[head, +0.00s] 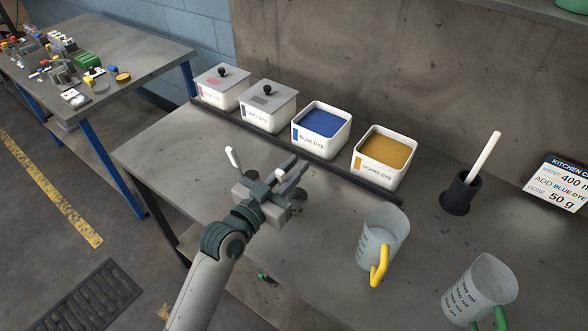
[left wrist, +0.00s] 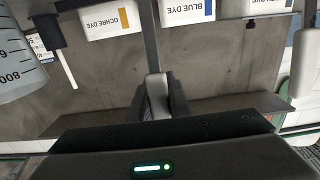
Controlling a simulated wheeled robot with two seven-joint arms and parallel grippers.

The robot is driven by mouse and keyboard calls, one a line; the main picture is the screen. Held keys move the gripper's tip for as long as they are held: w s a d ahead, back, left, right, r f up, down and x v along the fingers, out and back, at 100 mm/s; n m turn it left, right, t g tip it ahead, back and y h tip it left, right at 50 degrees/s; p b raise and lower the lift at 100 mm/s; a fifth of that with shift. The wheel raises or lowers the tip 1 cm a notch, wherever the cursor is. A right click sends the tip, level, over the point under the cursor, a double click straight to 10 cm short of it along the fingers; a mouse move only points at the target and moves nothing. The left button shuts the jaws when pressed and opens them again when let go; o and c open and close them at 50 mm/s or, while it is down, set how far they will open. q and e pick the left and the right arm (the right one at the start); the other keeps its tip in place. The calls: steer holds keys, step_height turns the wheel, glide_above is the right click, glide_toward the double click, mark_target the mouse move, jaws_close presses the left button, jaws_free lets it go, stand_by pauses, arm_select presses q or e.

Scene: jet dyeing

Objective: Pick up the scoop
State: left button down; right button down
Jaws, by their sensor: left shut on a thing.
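My left gripper (head: 290,176) is over the front part of the workbench, in front of the blue dye bin. In the left wrist view its fingers (left wrist: 157,98) are closed around a narrow grey piece, which I take to be the scoop (left wrist: 155,84). Most of the scoop is hidden by the fingers, and its bowl cannot be made out. A short white rounded piece (head: 233,157) shows just left of the gripper; I cannot tell whether it belongs to the scoop. My right gripper is not in view.
Blue (head: 322,122) and ochre (head: 385,154) dye bins stand open behind a dark rail; two lidded bins (head: 268,107) are left of them. Two measuring jugs (head: 383,238) (head: 480,290) and a black holder (head: 460,193) with a white rod are at right. The front-left bench is clear.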

arm_select(q)
steer(key=s+d+r+p, duration=0.7)
steer(key=d+r+p, duration=0.1)
steer(key=r, duration=0.1)
steer(key=shift+s+d+r+p, duration=0.25)
steer(key=shift+s+d+p, duration=0.1)
steer(key=shift+s, duration=0.05)
steer(key=shift+w, duration=0.1)
stand_by(0.3)
